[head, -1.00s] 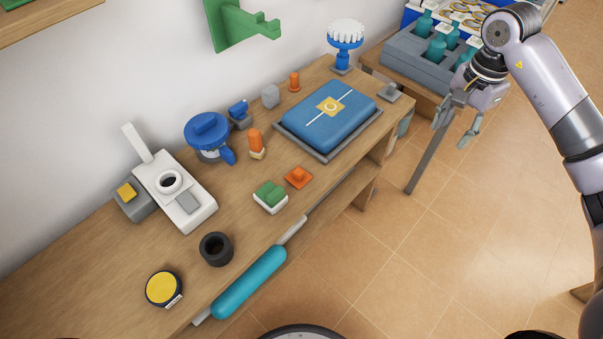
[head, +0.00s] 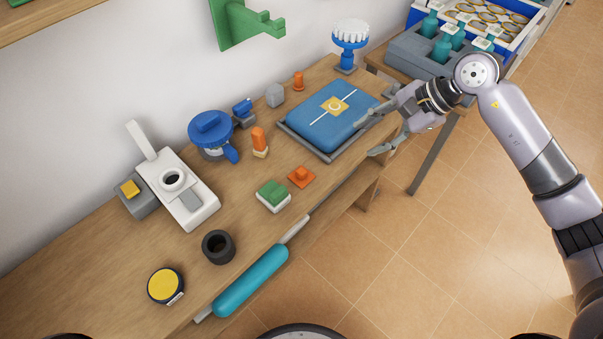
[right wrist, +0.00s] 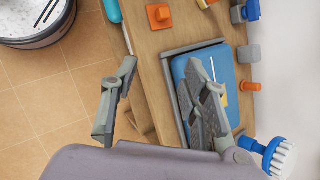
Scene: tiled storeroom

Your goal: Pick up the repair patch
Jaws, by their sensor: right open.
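A flat orange square with a raised block on top, which I take to be the repair patch (head: 301,176), lies on the wooden bench in front of the blue case. It also shows near the top of the right wrist view (right wrist: 158,16). My right gripper (head: 366,138) is open and empty, by the front right side of the blue case and apart from the patch. In the right wrist view its spread fingers (right wrist: 160,66) point toward the patch, with one finger over the blue case. My left gripper is not in view.
The blue case (head: 320,130) lies in a grey tray (head: 326,157). A green-and-white block (head: 273,195) and an orange-topped peg (head: 259,141) are near the patch. A teal roller (head: 250,281) runs along the front edge.

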